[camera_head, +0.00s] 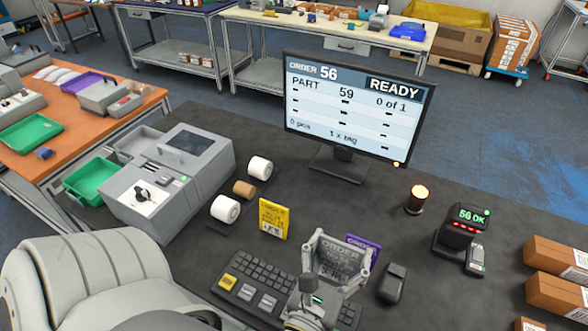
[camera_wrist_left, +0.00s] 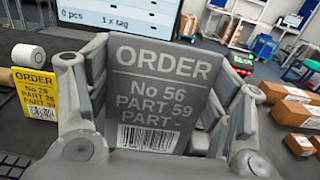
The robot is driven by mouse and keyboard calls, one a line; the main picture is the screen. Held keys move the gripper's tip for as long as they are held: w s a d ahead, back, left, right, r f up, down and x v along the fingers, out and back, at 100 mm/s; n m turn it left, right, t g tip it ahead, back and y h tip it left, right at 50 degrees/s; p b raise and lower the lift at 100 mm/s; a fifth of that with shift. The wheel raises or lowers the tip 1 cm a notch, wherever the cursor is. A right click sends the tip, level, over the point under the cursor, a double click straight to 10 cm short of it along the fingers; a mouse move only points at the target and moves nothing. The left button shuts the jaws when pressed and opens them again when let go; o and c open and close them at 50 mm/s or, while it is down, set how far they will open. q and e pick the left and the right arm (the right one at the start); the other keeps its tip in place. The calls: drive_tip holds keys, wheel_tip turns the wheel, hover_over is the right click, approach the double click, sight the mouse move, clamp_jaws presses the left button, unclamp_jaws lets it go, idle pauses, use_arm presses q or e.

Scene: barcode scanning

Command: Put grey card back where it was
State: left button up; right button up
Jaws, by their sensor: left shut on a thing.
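The grey card (camera_wrist_left: 160,85) reads ORDER No 56, PART 59 and has a barcode at its bottom. My left gripper (camera_head: 338,262) is shut on it, with a finger at each side edge, and holds it upright above the keyboard area. In the head view the grey card (camera_head: 338,264) shows between the fingers. A purple order card (camera_head: 362,246) stands just behind it, partly hidden. A yellow order card (camera_head: 273,218) stands to the left; it also shows in the left wrist view (camera_wrist_left: 35,93). My right gripper is not in view.
A monitor (camera_head: 352,110) reads ORDER 56, READY, 0 of 1. A keyboard (camera_head: 262,280) and mouse (camera_head: 392,284) lie near the gripper. A scanner stand (camera_head: 461,232) reads 56 OK. An amber lamp (camera_head: 417,199), label printer (camera_head: 175,175) and cardboard boxes (camera_head: 556,262) stand around.

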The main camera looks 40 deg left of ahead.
use_arm(q)
drive_tip(key=shift+w+a, duration=0.1)
drive_tip(key=shift+a, duration=0.2)
drive_tip(key=w+a+f+b, duration=0.2)
drive_tip(key=a+f+b, duration=0.1)
drive_tip(key=f, duration=0.1)
drive_tip(key=w+a+f+b, duration=0.3)
drive_tip(key=a+f, duration=0.1)
drive_tip(key=w+a+f+b, duration=0.3)
drive_tip(key=f, duration=0.1)
drive_tip(key=shift+a+f+b, duration=0.3)
drive_tip(key=shift+a+b, duration=0.1)
drive_tip(key=shift+f, duration=0.2)
drive_tip(key=shift+r, duration=0.1)
